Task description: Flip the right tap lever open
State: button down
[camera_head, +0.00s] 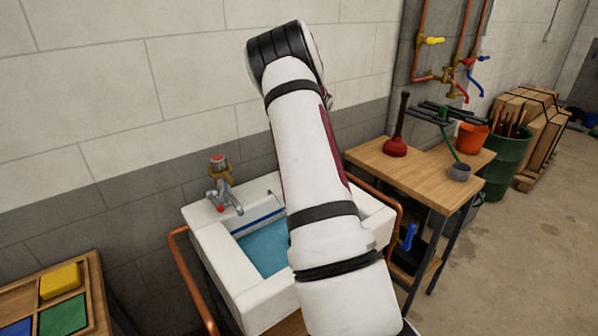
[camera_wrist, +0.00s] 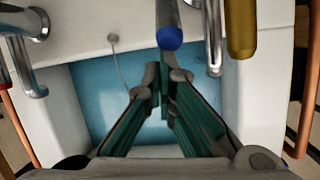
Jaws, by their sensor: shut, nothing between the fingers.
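In the wrist view a lever with a blue round end (camera_wrist: 170,38) reaches down from the top edge, just beyond my gripper (camera_wrist: 162,80). My gripper is shut and empty, its green-padded fingers over the sink basin. I cannot tell whether its tips touch the lever. A chrome spout (camera_wrist: 214,45) and a brass piece (camera_wrist: 241,28) are right of the lever. In the head view my arm hides the right tap and gripper. The left tap (camera_head: 222,190), with red marks, stands at the back of the white sink (camera_head: 255,305).
Blue water (camera_head: 265,248) lies in the basin. A copper rail (camera_head: 188,285) runs along the sink's left side. A wooden table (camera_head: 430,185) with a red plunger (camera_head: 396,146) stands to the right.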

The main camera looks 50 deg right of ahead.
jog(key=shift+g, duration=0.5)
jog(key=shift+w+d+r+b, duration=0.2)
jog(key=shift+w+r+b, duration=0.55)
jog(key=shift+r+b, duration=0.15)
jog(key=shift+w+d+r+b, duration=0.15)
jog(key=shift+w+r+b, duration=0.6)
jog(key=shift+b, duration=0.25)
jog(key=shift+w+r, duration=0.15)
jog(key=shift+r, duration=0.1)
